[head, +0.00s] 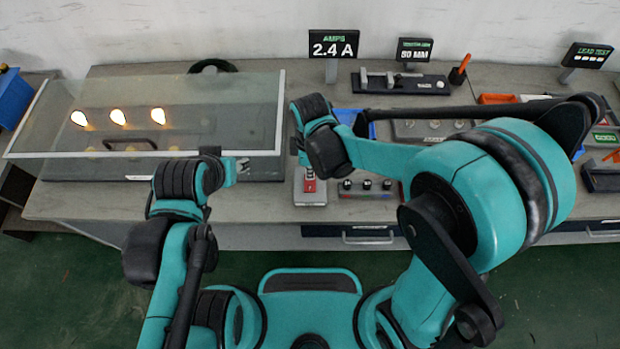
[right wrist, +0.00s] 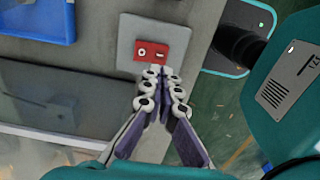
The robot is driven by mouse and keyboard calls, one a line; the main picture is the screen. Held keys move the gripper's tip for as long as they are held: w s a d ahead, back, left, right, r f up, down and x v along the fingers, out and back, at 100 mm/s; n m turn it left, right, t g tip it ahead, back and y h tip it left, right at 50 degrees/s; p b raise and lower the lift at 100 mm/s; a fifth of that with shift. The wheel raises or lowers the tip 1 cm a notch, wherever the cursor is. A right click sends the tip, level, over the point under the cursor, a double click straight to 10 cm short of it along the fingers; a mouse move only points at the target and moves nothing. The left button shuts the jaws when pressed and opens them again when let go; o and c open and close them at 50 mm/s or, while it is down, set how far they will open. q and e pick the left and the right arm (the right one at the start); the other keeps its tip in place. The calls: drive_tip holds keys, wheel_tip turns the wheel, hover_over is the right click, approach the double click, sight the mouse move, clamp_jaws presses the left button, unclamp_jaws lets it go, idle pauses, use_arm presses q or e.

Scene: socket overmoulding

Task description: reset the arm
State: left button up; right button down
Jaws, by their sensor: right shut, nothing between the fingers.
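My right arm (head: 385,158) reaches in from the right in the head view, with its wrist over the front middle of the bench. In the right wrist view my right gripper (right wrist: 160,74) is shut and empty. Its fingertips appear close to a red switch block (right wrist: 163,47) on a pale grey plate (right wrist: 126,42); I cannot tell whether they touch. The red block also shows in the head view (head: 310,186) below my right wrist. My left arm (head: 177,240) is bent upward in front of the bench on the left. Its fingers cannot be made out.
A glass-lidded case (head: 200,112) with three lit bulbs (head: 118,117) covers the bench's left. A row of black knobs (head: 367,185) sits right of the red block. An amps display (head: 333,44) and a clamp fixture (head: 400,82) stand behind. A blue tray (right wrist: 38,20) shows in the wrist view.

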idle(0.4)
drive_tip(key=s+d+r+m+t+b, duration=0.1)
drive_tip(key=s+d+r+m+t, duration=0.1)
drive_tip(key=d+r+m, duration=0.3)
drive_tip(key=s+d+r+m+t+b, duration=0.1)
drive_tip(key=s+d+r+m+t, duration=0.2)
drive_tip(key=d+m, duration=1)
wheel_tip(320, 180, up, 2)
drive_tip(key=shift+r+t+b, duration=0.2)
drive_tip(key=shift+t+b, duration=0.2)
drive_tip(key=shift+t, duration=0.7)
drive_tip(key=shift+s+a, duration=0.1)
